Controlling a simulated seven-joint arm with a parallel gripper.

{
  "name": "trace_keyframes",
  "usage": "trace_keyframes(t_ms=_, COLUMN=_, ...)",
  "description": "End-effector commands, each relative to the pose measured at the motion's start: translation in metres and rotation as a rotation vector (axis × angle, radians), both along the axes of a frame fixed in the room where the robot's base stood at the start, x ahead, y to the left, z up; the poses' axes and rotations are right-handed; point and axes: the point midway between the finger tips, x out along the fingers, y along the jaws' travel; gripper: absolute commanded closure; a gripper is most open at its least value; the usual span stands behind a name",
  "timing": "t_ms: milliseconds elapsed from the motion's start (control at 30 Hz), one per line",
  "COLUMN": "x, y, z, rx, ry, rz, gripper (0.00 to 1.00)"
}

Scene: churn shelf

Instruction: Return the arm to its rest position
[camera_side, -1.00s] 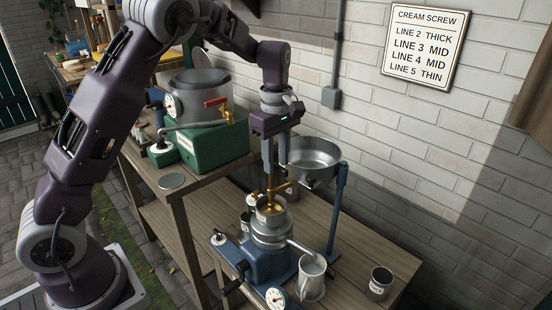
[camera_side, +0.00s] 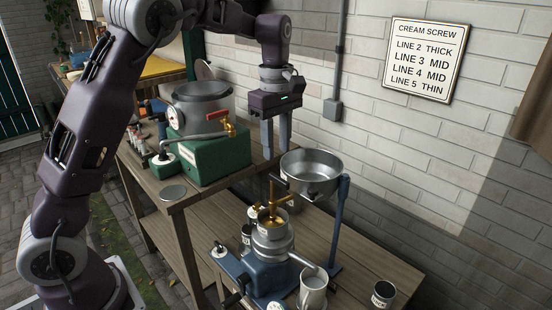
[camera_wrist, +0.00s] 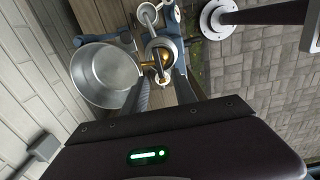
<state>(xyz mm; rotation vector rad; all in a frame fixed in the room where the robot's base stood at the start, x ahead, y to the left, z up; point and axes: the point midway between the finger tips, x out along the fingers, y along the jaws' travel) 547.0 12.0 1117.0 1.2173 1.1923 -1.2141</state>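My gripper (camera_side: 276,150) is in the air above the lower bench, just left of and above the wide metal bowl (camera_side: 311,174). Its two grey fingers point down and stand apart, with nothing between them. The wrist view also shows my gripper (camera_wrist: 165,78) with its fingers spread. Below it stands the blue cream separator (camera_side: 266,272) with a brass screw (camera_side: 273,195) upright at its top. The fingertips are clear of the brass screw. My arm reaches across from the left, bent at the elbow.
A grey pot (camera_side: 203,108) with a brass tap sits on a green base (camera_side: 213,155) on the upper bench. A cream screw sign (camera_side: 423,60) hangs on the brick wall (camera_side: 480,140).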

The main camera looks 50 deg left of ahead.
Motion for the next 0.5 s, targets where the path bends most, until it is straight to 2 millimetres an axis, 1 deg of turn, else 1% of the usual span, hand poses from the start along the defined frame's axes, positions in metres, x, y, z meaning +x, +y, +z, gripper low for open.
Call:
trace_keyframes(t_ms=67, x=-0.02, y=-0.004, z=0.022, rx=-0.03, ry=-0.043, rz=-0.093, gripper=0.66)
trace_keyframes(t_ms=133, x=-0.055, y=-0.013, z=0.049, rx=-0.055, ry=-0.11, rz=-0.265, gripper=0.66)
trace_keyframes(t_ms=167, x=-0.074, y=-0.017, z=0.059, rx=-0.057, ry=-0.145, rz=-0.359, gripper=0.66)
trace_keyframes(t_ms=200, x=-0.101, y=-0.024, z=0.071, rx=-0.051, ry=-0.193, rz=-0.489, gripper=0.66)
trace_keyframes(t_ms=267, x=-0.142, y=-0.035, z=0.081, rx=-0.015, ry=-0.26, rz=-0.694, gripper=0.66)
trace_keyframes(t_ms=300, x=-0.169, y=-0.041, z=0.084, rx=0.023, ry=-0.302, rz=-0.83, gripper=0.66)
trace_keyframes(t_ms=367, x=-0.206, y=-0.049, z=0.081, rx=0.097, ry=-0.349, rz=-1.021, gripper=0.66)
trace_keyframes(t_ms=400, x=-0.227, y=-0.053, z=0.076, rx=0.154, ry=-0.37, rz=-1.136, gripper=0.66)
trace_keyframes(t_ms=500, x=-0.265, y=-0.057, z=0.06, rx=0.284, ry=-0.392, rz=-1.357, gripper=0.66)
